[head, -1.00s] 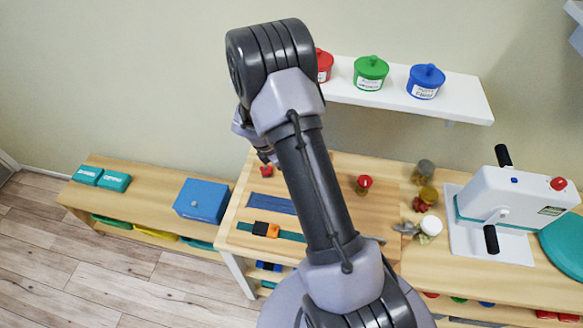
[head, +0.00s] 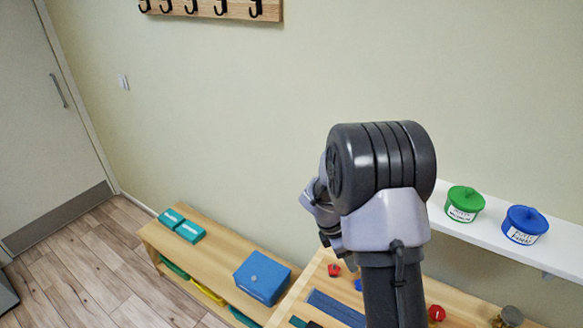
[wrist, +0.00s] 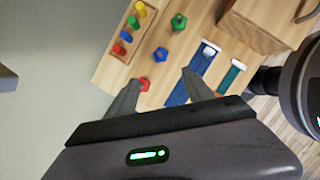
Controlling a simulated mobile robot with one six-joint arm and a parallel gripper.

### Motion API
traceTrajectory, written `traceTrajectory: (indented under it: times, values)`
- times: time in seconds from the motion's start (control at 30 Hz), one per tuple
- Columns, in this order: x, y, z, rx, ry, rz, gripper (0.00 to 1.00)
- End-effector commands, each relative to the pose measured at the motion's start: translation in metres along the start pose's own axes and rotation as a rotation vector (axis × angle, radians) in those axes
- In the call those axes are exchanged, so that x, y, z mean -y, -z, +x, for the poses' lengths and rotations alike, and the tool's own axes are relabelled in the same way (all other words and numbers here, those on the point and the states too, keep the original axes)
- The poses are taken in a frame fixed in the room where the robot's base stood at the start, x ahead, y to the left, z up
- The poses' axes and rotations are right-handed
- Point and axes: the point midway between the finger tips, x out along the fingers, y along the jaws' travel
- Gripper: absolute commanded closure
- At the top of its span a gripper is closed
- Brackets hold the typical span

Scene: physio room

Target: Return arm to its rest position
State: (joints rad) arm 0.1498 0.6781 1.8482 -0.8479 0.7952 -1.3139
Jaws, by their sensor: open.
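My gripper (wrist: 160,88) shows in the wrist view with its two fingers spread wide apart, and nothing is between them. It hangs above a wooden table (wrist: 120,75) with a red piece (wrist: 144,84) and a blue piece (wrist: 160,54) near the fingertips in the picture. In the head view my arm is raised and folded in front of the wall, and its bulk hides the gripper's fingers and part of the table (head: 305,285).
A wall shelf (head: 560,245) with a green pot (head: 464,203) and a blue pot (head: 524,224) is right of my arm.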

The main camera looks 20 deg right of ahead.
Motion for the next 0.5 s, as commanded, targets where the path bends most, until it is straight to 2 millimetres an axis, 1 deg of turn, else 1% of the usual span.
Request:
traceTrajectory:
  times: [0.07, 0.17, 0.2, 0.27, 0.3, 0.37, 0.4, 0.5]
  values:
    - [0.004, 0.002, -0.019, -0.022, -0.027, 0.114, 0.40]
    - [0.027, 0.011, -0.066, -0.103, -0.071, 0.427, 0.40]
    - [0.042, 0.017, -0.086, -0.152, -0.084, 0.574, 0.40]
    - [0.067, 0.027, -0.112, -0.234, -0.090, 0.790, 0.40]
    - [0.085, 0.035, -0.127, -0.295, -0.088, 0.928, 0.40]
    - [0.114, 0.049, -0.145, -0.394, -0.071, 1.130, 0.40]
    - [0.134, 0.058, -0.155, -0.465, -0.050, 1.256, 0.40]
    - [0.178, 0.083, -0.170, -0.635, 0.030, 1.526, 0.40]
